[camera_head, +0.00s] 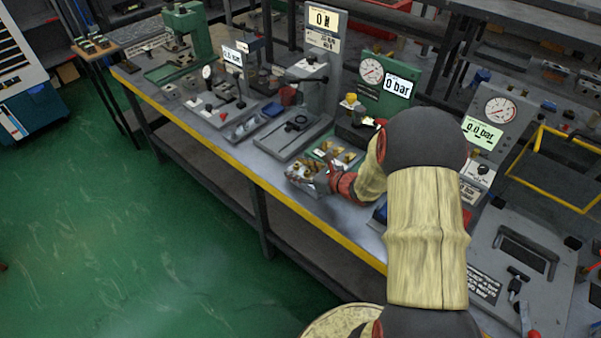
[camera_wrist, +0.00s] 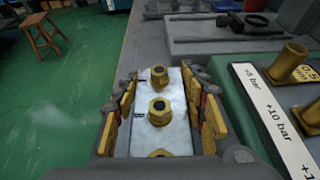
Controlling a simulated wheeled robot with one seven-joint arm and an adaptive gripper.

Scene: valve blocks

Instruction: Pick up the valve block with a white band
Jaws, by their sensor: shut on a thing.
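A pale metal valve block (camera_wrist: 152,138) with brass hex fittings along its top lies between the fingers of my gripper (camera_wrist: 163,85) in the wrist view. The fingers press on its two long sides, so my gripper is shut on it. A small dark mark shows on its top; I cannot make out a white band. In the head view my gripper (camera_head: 318,182) is at the bench's front edge, with the block (camera_head: 302,170) partly hidden by the fingers. The block's underside is hidden, so I cannot tell whether it is clear of the surface.
A green tray or fixture (camera_head: 345,154) with brass pieces is just behind my gripper. A white pressure strip (camera_wrist: 268,115) and a brass cylinder (camera_wrist: 288,62) are to the right in the wrist view. Gauge stands (camera_head: 372,82) line the bench. Green floor (camera_head: 150,230) lies open in front.

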